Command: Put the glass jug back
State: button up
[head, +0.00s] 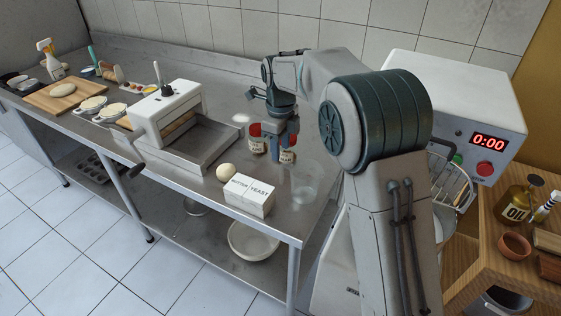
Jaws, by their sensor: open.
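A clear glass vessel, which looks like the glass jug (305,187), stands on the steel table (215,211) near its front right corner. It is faint, and I cannot make out its handle. My gripper (280,152) is open and points down, behind and a little left of the glass. I cannot tell whether the fingers touch either jar.
A white butter and yeast box (249,197) and a dough ball (226,170) sit left of the glass. A dough roller machine (167,112) with a steel tray (199,150) stands further left. A mixer (462,100) and wooden table (480,255) are right.

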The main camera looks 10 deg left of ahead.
jog(key=shift+d+r, duration=0.1)
jog(key=shift+r, duration=1.1)
jog(key=s+d+r+n+t, duration=0.1)
jog(key=s+d+r+n, duration=0.2)
jog(key=s+d+n, duration=0.3)
jog(key=s+d+r+n, duration=0.2)
jog(key=s+d+n, duration=0.25)
jog(key=d, duration=0.45)
jog(key=s+d+f+n, duration=0.1)
jog(key=s+d+n, duration=0.2)
jog(key=s, duration=0.3)
jog(key=s+d+f+n+t, duration=0.1)
jog(key=s+d+f+n, duration=0.1)
jog(key=s+n, duration=0.2)
jog(key=s+d+f+n+t, duration=0.1)
jog(key=s+d+n, duration=0.2)
jog(key=s, duration=0.4)
jog(key=shift+s+d+f+n, duration=0.25)
jog(key=shift+s+d+n, duration=0.15)
jog(key=shift+n, duration=0.35)
jog(key=shift+a, duration=0.1)
